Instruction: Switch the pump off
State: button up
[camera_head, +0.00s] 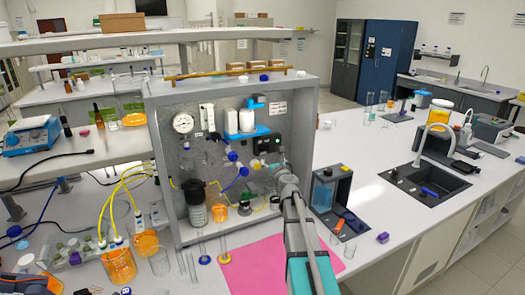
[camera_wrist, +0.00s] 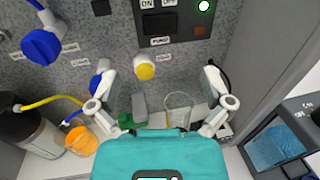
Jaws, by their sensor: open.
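The pump switch panel (camera_wrist: 178,22) is a dark plate on the grey speckled back wall, at the top of the wrist view. It carries ON and OFF labels, a dark switch (camera_wrist: 159,25), a red square (camera_wrist: 200,31) and a lit green light (camera_wrist: 204,6). The switch's position is hard to tell. In the head view the panel (camera_head: 266,144) is a small dark box right of centre on the rig wall. My gripper (camera_wrist: 160,77) is open and empty, its fingers spread below the panel and apart from it. It also shows in the head view (camera_head: 284,172).
A white knob with a yellow cap (camera_wrist: 145,68) sticks out below the panel. A blue valve knob (camera_wrist: 42,46) is at the left. A glass beaker (camera_wrist: 178,108) stands below. The rig's side wall (camera_wrist: 250,70) and a blue-windowed box (camera_wrist: 272,147) are at the right.

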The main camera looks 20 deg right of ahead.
aim_at(265, 147)
jog(key=w, duration=0.3)
jog(key=w+d, duration=0.1)
jog(key=w, duration=0.6)
jog(key=shift+w+d, duration=0.35)
jog(key=c, duration=1)
jog(key=shift+c, duration=0.2)
jog(key=shift+d+n+y, duration=0.1)
jog(key=shift+n+y, duration=0.2)
jog(key=shift+y, duration=0.2)
jog(key=shift+d+n+y, duration=0.2)
jog(key=shift+n+y, duration=0.9)
jog(key=shift+y, duration=0.6)
